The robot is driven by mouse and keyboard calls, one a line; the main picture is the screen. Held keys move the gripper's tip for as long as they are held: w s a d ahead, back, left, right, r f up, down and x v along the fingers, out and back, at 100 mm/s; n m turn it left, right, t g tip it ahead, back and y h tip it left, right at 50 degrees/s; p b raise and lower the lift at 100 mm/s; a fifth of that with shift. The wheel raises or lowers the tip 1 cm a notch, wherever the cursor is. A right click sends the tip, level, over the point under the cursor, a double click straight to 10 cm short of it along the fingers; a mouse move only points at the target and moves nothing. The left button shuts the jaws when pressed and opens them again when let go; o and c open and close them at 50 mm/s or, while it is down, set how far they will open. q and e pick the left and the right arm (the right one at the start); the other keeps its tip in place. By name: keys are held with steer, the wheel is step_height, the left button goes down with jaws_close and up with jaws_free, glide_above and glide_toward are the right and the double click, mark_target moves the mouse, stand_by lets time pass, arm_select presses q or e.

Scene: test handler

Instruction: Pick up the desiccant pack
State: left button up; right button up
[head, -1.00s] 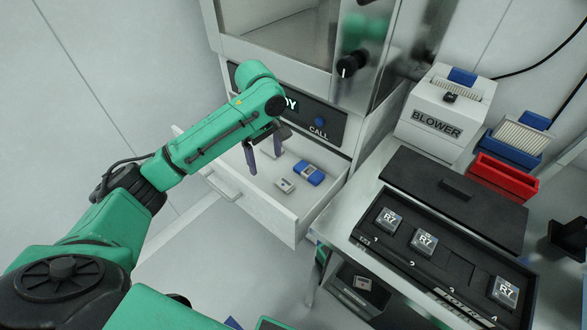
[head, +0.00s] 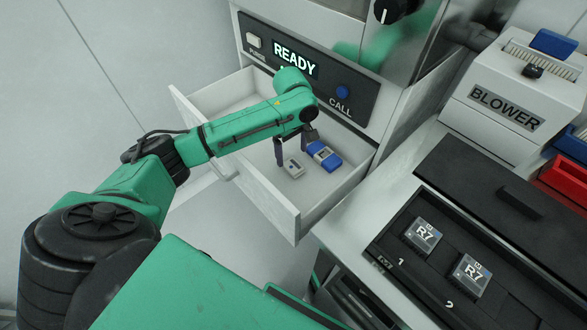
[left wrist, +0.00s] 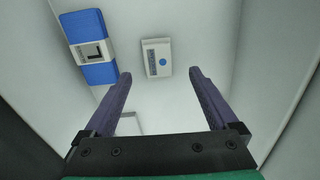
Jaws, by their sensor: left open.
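A small white pack with a grey label and a blue dot, seemingly the desiccant pack (head: 293,169), lies flat on the floor of the open white drawer (head: 264,203). It also shows in the left wrist view (left wrist: 157,57), just beyond the fingertips and roughly centred between them. My left gripper (head: 293,155) is open and empty, pointing down into the drawer above the pack. Its two dark fingers show in the left wrist view (left wrist: 160,75), apart from the pack. My right gripper is not in view.
A blue block with a white band (head: 324,155) lies close right of the pack. Another pale item (left wrist: 130,123) shows partly between the fingers. The drawer walls surround the gripper. A black tray (head: 385,262) with R7 chips and a blower box (head: 505,108) stand right.

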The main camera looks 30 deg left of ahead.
mark_target(294, 167)
arm_select(q)
steer(key=f, duration=0.3)
steer(key=f+b, duration=0.1)
steer(key=f, duration=0.1)
steer(key=shift+d+f, duration=0.3)
steer(key=shift+f, duration=0.05)
steer(key=shift+r, duration=0.1)
steer(key=c, duration=1.4)
